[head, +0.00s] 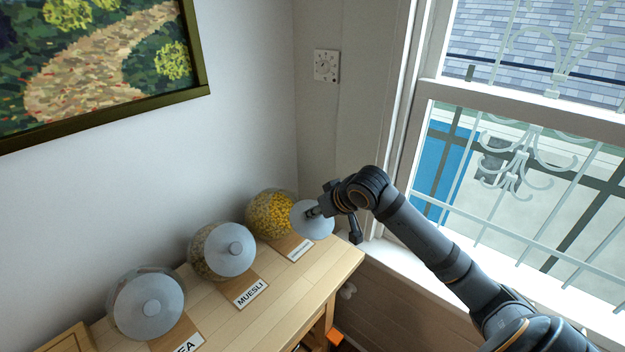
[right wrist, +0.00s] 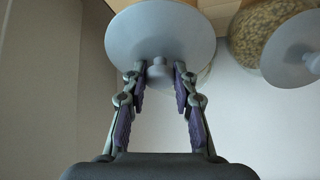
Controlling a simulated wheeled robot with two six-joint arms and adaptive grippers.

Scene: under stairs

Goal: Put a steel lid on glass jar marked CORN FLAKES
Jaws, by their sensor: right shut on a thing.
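The jar of yellow flakes (head: 268,214) stands at the far end of the wooden table; its card (head: 300,249) is too small to read surely. My right gripper (head: 313,212) is shut on the knob of a grey steel lid (head: 320,226). The lid is at the jar's right side in the head view, overlapping its edge; I cannot tell whether they touch. In the right wrist view the lid (right wrist: 160,30) fills the top centre, its knob between the fingertips (right wrist: 159,78), and it hides most of the jar behind it. My left gripper is out of view.
The MUESLI jar (head: 205,260) and a nearer jar (head: 125,305) with a card ending in EA stand in a row on the table (head: 290,290), both lidded. The wall is close behind them. A barred window (head: 520,170) is at the right.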

